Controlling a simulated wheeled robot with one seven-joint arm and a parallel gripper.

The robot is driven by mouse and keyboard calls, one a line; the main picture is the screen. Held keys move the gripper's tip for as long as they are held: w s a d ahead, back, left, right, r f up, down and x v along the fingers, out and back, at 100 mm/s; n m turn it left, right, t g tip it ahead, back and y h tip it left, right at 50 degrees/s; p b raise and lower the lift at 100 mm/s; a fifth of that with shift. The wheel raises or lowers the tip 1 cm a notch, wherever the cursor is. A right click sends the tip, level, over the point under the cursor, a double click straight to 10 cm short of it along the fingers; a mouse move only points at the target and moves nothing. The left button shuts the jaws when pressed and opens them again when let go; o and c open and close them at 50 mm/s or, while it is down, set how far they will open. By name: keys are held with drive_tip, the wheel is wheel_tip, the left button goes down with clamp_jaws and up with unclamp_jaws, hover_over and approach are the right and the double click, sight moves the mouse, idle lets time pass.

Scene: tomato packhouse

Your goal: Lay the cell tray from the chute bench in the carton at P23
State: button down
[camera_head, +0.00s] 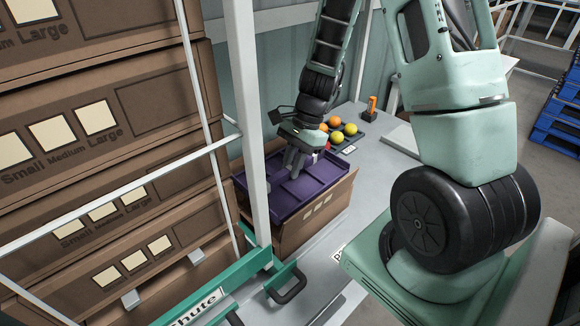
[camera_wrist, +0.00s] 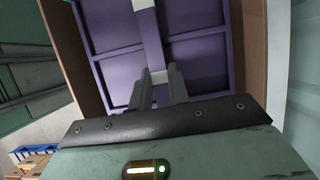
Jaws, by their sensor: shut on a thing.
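The purple cell tray (camera_head: 285,200) sits at the mouth of an open brown carton (camera_head: 318,218) on the grey bench, within or just over its walls; I cannot tell how deep. My gripper (camera_head: 294,163) is above the tray, with its fingers pointing down. In the wrist view the fingers (camera_wrist: 158,88) are shut on a raised divider of the purple tray (camera_wrist: 204,59). The tray's cells look empty. The carton wall (camera_wrist: 262,50) shows close along the tray's right side in that view. The far side of the tray is partly hidden by my gripper.
Tomatoes in orange and yellow-green (camera_head: 337,133) lie in a dark tray behind the carton. An orange device (camera_head: 371,106) stands near them. Stacked cartons (camera_head: 110,130) fill the left, beside a white post (camera_head: 247,110). A green rail marked Chute (camera_head: 205,300) is in front. Blue pallets (camera_head: 560,120) stand far right.

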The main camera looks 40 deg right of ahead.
drive_tip(key=shift+f+b, duration=4.95)
drive_tip(key=shift+f, duration=1.05)
drive_tip(key=shift+f+b, duration=0.45)
drive_tip(key=shift+f, duration=0.2)
drive_tip(key=c, duration=1.3)
unclamp_jaws()
drive_tip(key=shift+c, duration=1.4)
drive_tip(key=shift+r, duration=0.1)
wheel_tip(320, 180, up, 8)
drive_tip(key=p, duration=0.7)
drive_tip(key=shift+p, duration=0.4)
drive_tip(key=shift+r, duration=0.2)
